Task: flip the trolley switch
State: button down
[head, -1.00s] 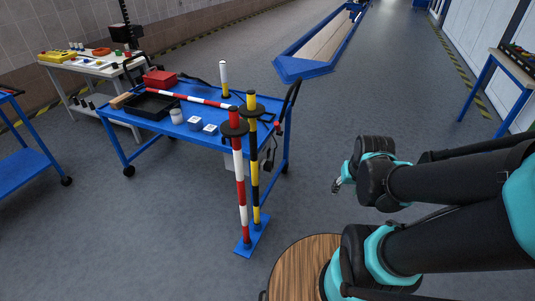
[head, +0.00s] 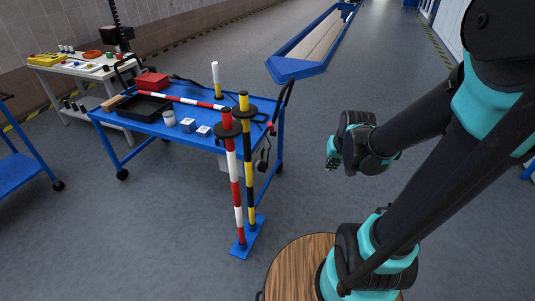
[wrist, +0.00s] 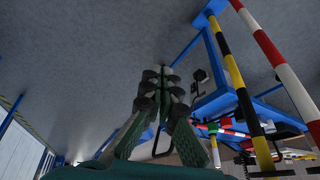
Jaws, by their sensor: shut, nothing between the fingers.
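The blue trolley (head: 205,140) stands left of centre in the head view, with its handle at the right end. A small dark fitting (head: 262,160) hangs below that end, and a small red part (head: 271,129) shows above it. I cannot tell which of these is the switch. In the wrist view the trolley (wrist: 213,101) is at the right, seen at a steep tilt, with a dark fitting (wrist: 199,75) on it. My gripper (head: 332,161) is right of the trolley, apart from it. Its fingers (wrist: 165,75) are shut and empty.
Red-white (head: 234,180) and yellow-black (head: 249,180) poles stand on a blue base (head: 241,251) in front of the trolley's right end. The trolley top holds a black tray (head: 145,108), a red box (head: 152,81) and small items. Floor between gripper and trolley is clear.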

aim_at(263, 154)
jog(key=w+a+f+m+t+y, duration=0.1)
jog(key=w+a+f, duration=0.25)
jog(key=w, duration=0.75)
jog(key=w+a+f+y, duration=0.15)
jog(key=w+a, duration=0.25)
jog(key=w, duration=0.8)
jog(key=w+a+f, duration=0.4)
jog(key=w+f, duration=0.3)
jog(key=f, duration=0.3)
jog(key=w+a+f+m+y, duration=0.1)
jog(key=w+a+f, duration=0.4)
jog(key=f, duration=0.5)
jog(key=w, duration=0.2)
jog(key=shift+w+a+t, duration=0.15)
jog(key=shift+w+t, duration=0.15)
jog(key=shift+t, duration=0.1)
jog(key=w+a+f, duration=0.6)
jog(key=a+f, duration=0.1)
jog(key=shift+w, duration=0.25)
